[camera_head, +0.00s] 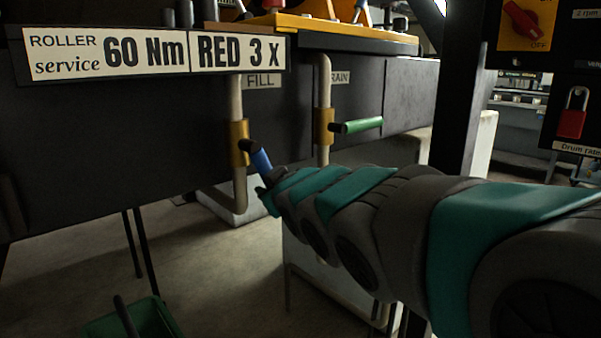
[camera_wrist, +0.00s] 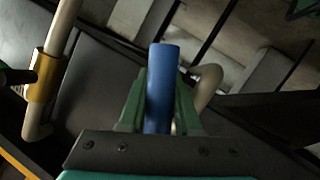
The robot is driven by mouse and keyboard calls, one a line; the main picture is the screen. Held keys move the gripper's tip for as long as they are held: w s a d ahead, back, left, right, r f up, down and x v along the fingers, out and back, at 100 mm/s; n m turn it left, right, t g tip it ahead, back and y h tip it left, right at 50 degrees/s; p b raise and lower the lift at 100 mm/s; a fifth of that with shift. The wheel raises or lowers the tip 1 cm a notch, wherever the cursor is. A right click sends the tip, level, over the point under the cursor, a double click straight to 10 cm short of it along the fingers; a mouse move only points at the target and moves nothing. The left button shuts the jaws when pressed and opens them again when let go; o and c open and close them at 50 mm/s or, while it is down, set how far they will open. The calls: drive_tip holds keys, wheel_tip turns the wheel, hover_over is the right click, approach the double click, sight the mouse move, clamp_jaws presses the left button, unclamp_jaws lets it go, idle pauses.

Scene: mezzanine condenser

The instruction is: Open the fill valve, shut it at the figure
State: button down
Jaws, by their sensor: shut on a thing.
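The fill valve is a brass body (camera_head: 239,143) on a pale pipe under the FILL label (camera_head: 261,81) in the head view. Its blue lever (camera_head: 261,158) slants down to the right from the valve. My gripper (camera_head: 267,193) is at the lever's lower end, partly hidden by my arm. In the wrist view the blue lever (camera_wrist: 162,85) stands between the green fingers of my gripper (camera_wrist: 160,100), which is shut on it. The drain valve (camera_head: 324,126), with a green lever (camera_head: 358,126) pointing right, sits to the right. No fill figure is readable here.
A sign (camera_head: 150,53) reads "ROLLER service 60 Nm" and "RED 3 x". A dark post (camera_head: 461,90) stands right of the valves, above my arm. A panel with a red switch (camera_head: 523,20) and a red padlock (camera_head: 572,122) is at right. A green bin (camera_head: 105,325) is on the floor.

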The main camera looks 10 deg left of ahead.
drive_tip(key=shift+s+a+f+m+g+y, duration=0.15)
drive_tip(key=shift+s+a+f+m+g, duration=0.15)
drive_tip(key=shift+s+a+m+g, duration=0.35)
drive_tip(key=shift+s+a+f+m+g+y, duration=0.15)
drive_tip(key=shift+s+a+f+m+g, duration=0.25)
drive_tip(key=shift+s+m, duration=0.35)
drive_tip(key=shift+a+r, duration=0.1)
drive_tip(key=c, duration=0.6)
unclamp_jaws()
drive_tip(key=v, duration=0.8)
drive_tip(key=shift+b, duration=0.45)
